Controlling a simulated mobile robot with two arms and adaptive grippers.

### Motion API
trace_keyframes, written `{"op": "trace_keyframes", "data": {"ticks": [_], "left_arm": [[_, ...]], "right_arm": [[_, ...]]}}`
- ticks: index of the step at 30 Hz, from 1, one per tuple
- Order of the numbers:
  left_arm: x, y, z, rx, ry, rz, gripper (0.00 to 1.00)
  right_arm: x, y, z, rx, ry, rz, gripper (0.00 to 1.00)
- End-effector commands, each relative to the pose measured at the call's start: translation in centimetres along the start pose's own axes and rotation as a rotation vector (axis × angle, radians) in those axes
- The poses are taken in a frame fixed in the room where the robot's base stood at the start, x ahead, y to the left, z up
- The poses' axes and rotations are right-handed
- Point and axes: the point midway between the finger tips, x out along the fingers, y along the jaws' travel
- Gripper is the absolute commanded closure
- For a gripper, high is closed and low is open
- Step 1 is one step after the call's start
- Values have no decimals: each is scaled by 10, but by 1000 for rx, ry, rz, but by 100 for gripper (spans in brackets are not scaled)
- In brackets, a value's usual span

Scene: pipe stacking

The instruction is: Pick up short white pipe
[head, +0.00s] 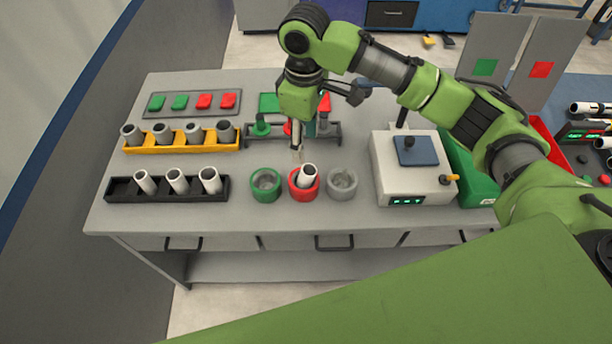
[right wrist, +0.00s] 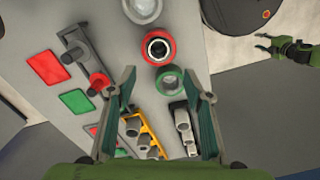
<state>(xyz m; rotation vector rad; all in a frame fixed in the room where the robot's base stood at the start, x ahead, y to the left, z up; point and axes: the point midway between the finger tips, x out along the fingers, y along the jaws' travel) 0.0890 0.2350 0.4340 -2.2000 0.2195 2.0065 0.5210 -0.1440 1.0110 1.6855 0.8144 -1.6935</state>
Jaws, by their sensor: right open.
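Three short white pipes (head: 177,181) lean in the black rack (head: 122,190) at the table's front left. Another white pipe (head: 307,174) stands tilted in the red round holder (head: 303,192); in the right wrist view it is seen end-on (right wrist: 157,48). My right gripper (head: 297,148) is open and empty above the table, just behind the red holder; its spread fingers show in the right wrist view (right wrist: 160,95). A green gripper, my left one (right wrist: 270,43), shows small at the right of that view, away from the table.
A yellow rack (head: 180,148) with several grey pipes stands behind the black rack. Green (head: 266,186) and grey (head: 342,185) round holders flank the red one and look empty. A white box with a blue plate (head: 410,170) stands to the right. The table's front strip is clear.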

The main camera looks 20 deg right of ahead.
Motion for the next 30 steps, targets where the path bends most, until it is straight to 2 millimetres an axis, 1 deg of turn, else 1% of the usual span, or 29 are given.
{"op": "trace_keyframes", "data": {"ticks": [3, 6, 9, 12, 17, 22, 25, 27, 30], "left_arm": [[-5, 0, 0, 0, 0, 0, 60], [-8, 0, -1, 0, 0, 0, 60], [-10, 0, -1, 0, 0, 0, 60], [-11, 0, -1, 0, 0, 0, 60], [-16, 0, -1, 0, 0, 0, 60], [-28, 0, -2, 1, 0, 0, 60], [-29, 0, -3, 1, 0, 0, 60], [-29, 0, -3, 1, 0, 0, 60], [-29, 0, -3, 1, 0, 0, 60]], "right_arm": [[25, -1, 2, -1, -5, -4, 53], [44, -1, 2, 0, -4, -3, 53], [60, 0, 1, 0, -2, -1, 53], [70, -1, 1, -1, -1, -1, 53], [79, 0, 2, -1, -1, -1, 53], [103, 3, 8, 0, -3, -1, 53], [117, 3, 7, -1, -1, 0, 53], [123, 3, 7, -2, 0, 1, 53], [125, 3, 6, -2, 1, 2, 53]]}}
